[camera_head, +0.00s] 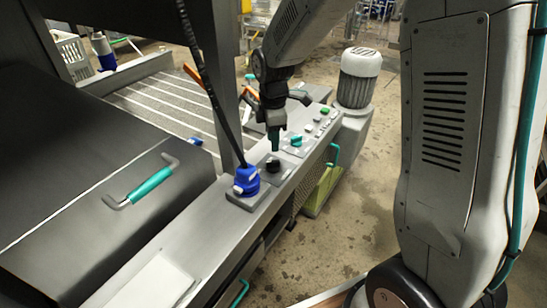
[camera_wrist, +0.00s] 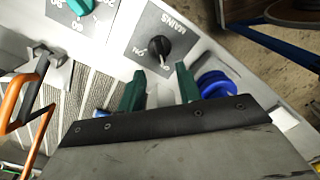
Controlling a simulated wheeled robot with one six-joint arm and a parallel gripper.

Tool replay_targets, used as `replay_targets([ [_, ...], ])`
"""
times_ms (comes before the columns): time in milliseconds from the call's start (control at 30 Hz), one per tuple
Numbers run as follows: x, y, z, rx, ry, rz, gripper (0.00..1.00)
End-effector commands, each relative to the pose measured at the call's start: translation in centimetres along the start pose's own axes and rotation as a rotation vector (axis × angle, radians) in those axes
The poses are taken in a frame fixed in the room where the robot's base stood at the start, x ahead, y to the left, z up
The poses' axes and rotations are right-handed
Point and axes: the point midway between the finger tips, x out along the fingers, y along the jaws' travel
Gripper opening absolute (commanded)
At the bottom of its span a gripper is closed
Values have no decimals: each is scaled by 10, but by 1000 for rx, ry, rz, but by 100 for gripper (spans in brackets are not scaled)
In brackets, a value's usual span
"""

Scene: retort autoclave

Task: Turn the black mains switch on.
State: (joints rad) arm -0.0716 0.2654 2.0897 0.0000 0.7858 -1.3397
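The black mains switch (camera_wrist: 157,44) is a round knob on a grey plate marked MAINS, with small position marks beside it. I cannot make out for sure which mark it points to. In the head view the black knob (camera_head: 273,165) stands on the narrow grey panel, between the blue connector and a teal knob. My gripper (camera_wrist: 160,72) is open, with its two green fingers apart and nothing between them. In the head view my gripper (camera_head: 274,143) points down just above the black knob, apparently not touching it.
A teal knob (camera_head: 296,141) and several small buttons (camera_head: 317,120) sit farther along the panel. A blue connector (camera_head: 246,181) with a black cable stands close to the switch on the nearer side. An orange handle (camera_wrist: 22,102) lies left in the wrist view.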

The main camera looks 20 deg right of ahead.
Motion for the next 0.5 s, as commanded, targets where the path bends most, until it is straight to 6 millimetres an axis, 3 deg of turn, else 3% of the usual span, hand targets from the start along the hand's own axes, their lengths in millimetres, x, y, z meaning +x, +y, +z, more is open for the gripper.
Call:
replay_targets([
  [500,71,0,1,-3,-1,-3,35],
])
